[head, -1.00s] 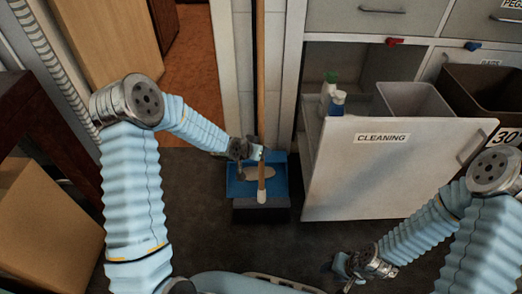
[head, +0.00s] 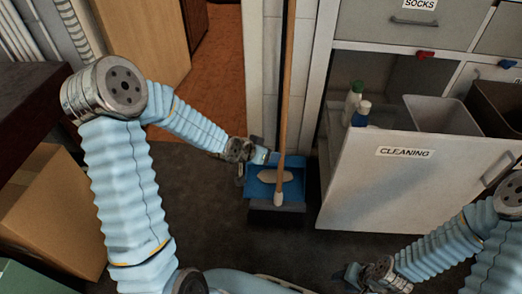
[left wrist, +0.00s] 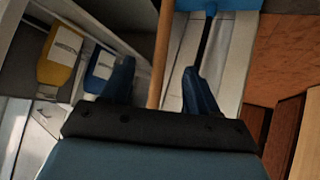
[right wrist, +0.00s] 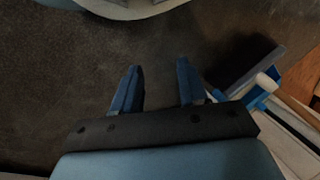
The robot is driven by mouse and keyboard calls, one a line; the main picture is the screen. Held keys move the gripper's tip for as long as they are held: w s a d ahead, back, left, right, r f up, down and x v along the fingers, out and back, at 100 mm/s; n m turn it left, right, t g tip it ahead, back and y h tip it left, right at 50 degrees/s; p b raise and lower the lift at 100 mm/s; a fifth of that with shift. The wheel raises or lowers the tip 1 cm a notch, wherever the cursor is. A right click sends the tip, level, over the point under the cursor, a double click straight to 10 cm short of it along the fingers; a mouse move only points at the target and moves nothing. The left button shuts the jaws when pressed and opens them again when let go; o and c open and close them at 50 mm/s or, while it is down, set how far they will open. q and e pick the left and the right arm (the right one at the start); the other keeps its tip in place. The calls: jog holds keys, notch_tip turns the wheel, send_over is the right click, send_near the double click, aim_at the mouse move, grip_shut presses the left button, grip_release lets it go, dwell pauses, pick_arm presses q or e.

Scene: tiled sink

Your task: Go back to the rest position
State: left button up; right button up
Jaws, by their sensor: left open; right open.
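My left gripper (head: 258,157) is open and empty, just left of the upright wooden broom handle (head: 288,90) in the head view. In the left wrist view the gap between its fingers (left wrist: 158,82) lines up with the handle (left wrist: 161,50), with no contact visible. My right gripper (head: 348,277) is low, near the bottom edge of the head view. In the right wrist view its fingers (right wrist: 156,88) are apart with only dark floor between them.
The broom stands by a blue dustpan (head: 262,188) near the door frame. A white pull-out front labelled CLEANING (head: 400,195) stands open, with bins (head: 440,115) and bottles (head: 361,113) behind it. A cardboard box (head: 50,215) is at left. Dark floor (head: 225,225) is clear between my arms.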

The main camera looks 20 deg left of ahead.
pick_arm(q)
jog(key=s+d+f+n+g+p, duration=0.1)
jog(key=s+d+f+g+p, duration=0.1)
jog(key=s, duration=0.6)
jog(key=s+d+f+n+g+p, duration=0.2)
jog(key=s+d+f+g, duration=0.1)
jog(key=s+f, duration=0.3)
jog(key=s+d+f+n+g+p, duration=0.1)
jog(key=s+d+f+g+p, duration=0.1)
jog(key=s, duration=0.8)
notch_tip(320, 180, down, 2)
jog(key=shift+d+f+g, duration=0.1)
jog(key=shift+d+g, duration=0.4)
jog(key=shift+d, duration=0.6)
